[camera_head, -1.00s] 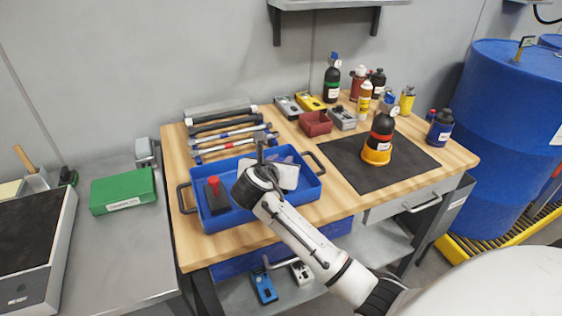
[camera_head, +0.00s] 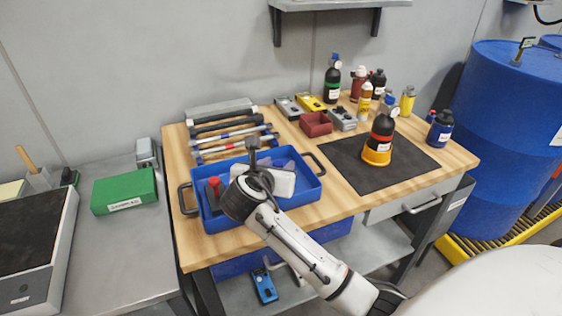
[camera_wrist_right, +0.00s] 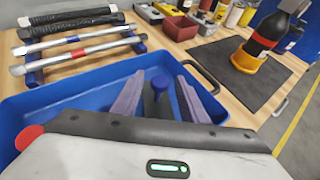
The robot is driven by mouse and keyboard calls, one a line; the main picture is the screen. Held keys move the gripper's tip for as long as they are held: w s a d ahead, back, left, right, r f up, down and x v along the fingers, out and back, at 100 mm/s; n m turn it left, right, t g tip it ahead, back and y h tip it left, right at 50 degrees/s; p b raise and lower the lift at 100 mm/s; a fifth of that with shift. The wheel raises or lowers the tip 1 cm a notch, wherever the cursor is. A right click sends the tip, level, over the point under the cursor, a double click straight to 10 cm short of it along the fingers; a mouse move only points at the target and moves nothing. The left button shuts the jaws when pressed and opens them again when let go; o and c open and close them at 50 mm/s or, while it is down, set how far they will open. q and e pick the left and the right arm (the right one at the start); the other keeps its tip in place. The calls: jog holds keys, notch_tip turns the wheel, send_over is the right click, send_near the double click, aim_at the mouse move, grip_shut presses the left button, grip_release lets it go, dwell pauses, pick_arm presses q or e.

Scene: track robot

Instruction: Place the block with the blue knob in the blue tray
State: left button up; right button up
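The blue tray (camera_head: 222,223) stands on the wooden bench top. In the right wrist view, the tray (camera_wrist_right: 75,90) fills the middle. My right gripper (camera_wrist_right: 163,88) is over the tray, its two purple-grey fingers spread apart. Between them a dark block (camera_wrist_right: 151,106) with a blue knob (camera_wrist_right: 160,83) shows; its lower part is hidden by the gripper body, so I cannot tell if it touches the tray floor. In the head view my arm and white gripper body (camera_head: 278,181) hide this block. A block with a red knob (camera_head: 213,185) sits in the tray's left part. My left gripper is not in view.
A black mat (camera_head: 350,172) with a dark bottle in a yellow base (camera_head: 379,142) is to the right. Small boxes and bottles line the back. A green box (camera_head: 123,191) stands on the left-hand counter.

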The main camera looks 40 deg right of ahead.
jog(key=v, duration=0.7)
jog(key=shift+s+a, duration=0.15)
